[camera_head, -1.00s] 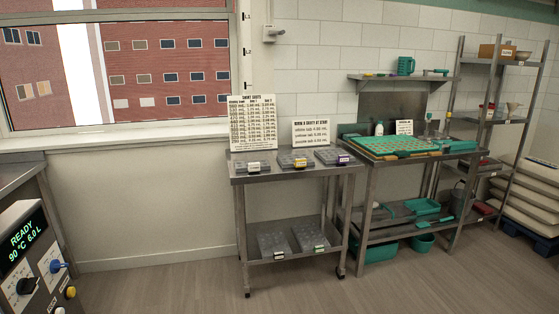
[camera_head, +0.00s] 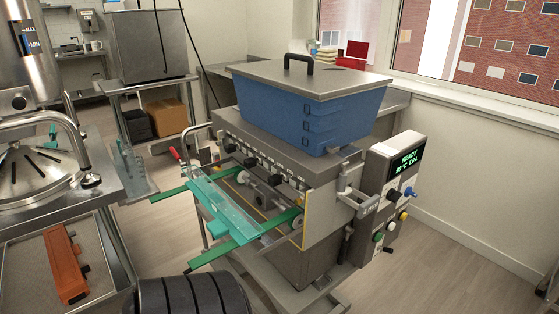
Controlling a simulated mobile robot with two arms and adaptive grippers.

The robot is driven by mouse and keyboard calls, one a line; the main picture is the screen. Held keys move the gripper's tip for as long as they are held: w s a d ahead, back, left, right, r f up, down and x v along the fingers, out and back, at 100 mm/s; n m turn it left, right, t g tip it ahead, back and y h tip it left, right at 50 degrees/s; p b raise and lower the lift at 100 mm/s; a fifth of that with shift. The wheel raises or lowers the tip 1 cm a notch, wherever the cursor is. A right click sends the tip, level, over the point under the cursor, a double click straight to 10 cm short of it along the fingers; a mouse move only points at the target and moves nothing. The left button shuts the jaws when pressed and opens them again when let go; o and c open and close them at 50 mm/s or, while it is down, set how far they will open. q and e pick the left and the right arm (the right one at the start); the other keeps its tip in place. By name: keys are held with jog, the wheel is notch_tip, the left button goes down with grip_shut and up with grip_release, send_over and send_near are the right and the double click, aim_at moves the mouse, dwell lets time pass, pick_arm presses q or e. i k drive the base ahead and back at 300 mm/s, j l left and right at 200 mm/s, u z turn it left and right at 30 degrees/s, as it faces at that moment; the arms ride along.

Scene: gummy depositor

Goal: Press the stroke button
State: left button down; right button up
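The gummy depositor stands in the middle of the view, with a blue hopper (camera_head: 310,120) under a grey lid. Its control panel (camera_head: 377,215) is on the machine's right side, with a green-lit display (camera_head: 404,165) reading READY. The labels are too small to read, so I cannot tell which is the stroke button. Neither of my grippers is in view.
A teal tray-like frame (camera_head: 225,203) and green rails project from the depositor's front left. A steel kettle bench (camera_head: 50,185) stands at left, with an orange object (camera_head: 64,263) below. A dark ribbed object (camera_head: 195,295) is at the bottom. Floor right of the panel is clear.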

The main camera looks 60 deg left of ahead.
aim_at(378, 239)
jog(key=u, duration=1.95)
jog(key=i+l+u, duration=0.25)
jog(key=i+l, duration=0.2)
jog(key=l, duration=0.2)
jog(key=i+l+u, duration=0.15)
jog(key=l, duration=0.25)
